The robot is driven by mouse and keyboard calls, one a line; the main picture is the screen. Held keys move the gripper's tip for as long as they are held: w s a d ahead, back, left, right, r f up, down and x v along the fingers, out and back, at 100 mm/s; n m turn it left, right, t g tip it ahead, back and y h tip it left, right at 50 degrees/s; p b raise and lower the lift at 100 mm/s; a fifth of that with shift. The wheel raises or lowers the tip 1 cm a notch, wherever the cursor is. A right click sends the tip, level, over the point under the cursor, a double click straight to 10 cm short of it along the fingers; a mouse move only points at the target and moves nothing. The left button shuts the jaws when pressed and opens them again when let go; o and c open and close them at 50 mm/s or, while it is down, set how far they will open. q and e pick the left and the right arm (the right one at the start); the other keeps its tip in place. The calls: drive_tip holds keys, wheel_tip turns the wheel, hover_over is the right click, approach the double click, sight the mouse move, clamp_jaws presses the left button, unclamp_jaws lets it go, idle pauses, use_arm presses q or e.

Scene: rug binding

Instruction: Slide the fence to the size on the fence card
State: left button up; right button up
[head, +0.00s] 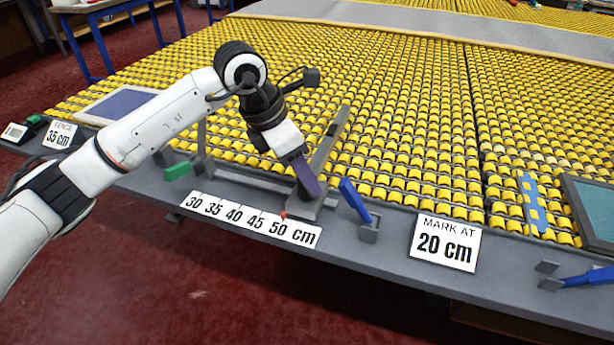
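The grey fence (328,145) lies with its long bar running back over the yellow rollers. Its base plate (325,204) sits at the table's front edge, with a small red pointer (284,214) by the 50 on the scale (250,221). A purple upright block (306,179), seemingly the fence's handle, stands over the base. My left gripper (294,155) is at the top of this block, pointing down. Its fingers are mostly hidden, so I cannot tell whether they grip it. The fence card (59,134) at the left reads 35 cm. My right gripper is out of view.
A green-handled clamp (178,170) stands left of the fence on the front rail. A blue-handled clamp (356,203) stands close on its right. A card (444,242) reads MARK AT 20 cm. Another blue-handled piece (588,278) and a blue strip (534,204) are farther right.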

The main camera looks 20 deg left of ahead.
use_arm(q)
drive_tip(key=shift+x, duration=1.05)
clamp_jaws()
drive_tip(key=a, duration=0.5)
drive_tip(key=a+b, duration=0.1)
drive_tip(key=a, duration=0.9)
drive_tip(key=shift+w+b, duration=0.3)
drive_tip(key=shift+b, duration=0.1)
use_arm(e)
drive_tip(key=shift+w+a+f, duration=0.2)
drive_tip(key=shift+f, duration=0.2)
use_arm(q)
unclamp_jaws()
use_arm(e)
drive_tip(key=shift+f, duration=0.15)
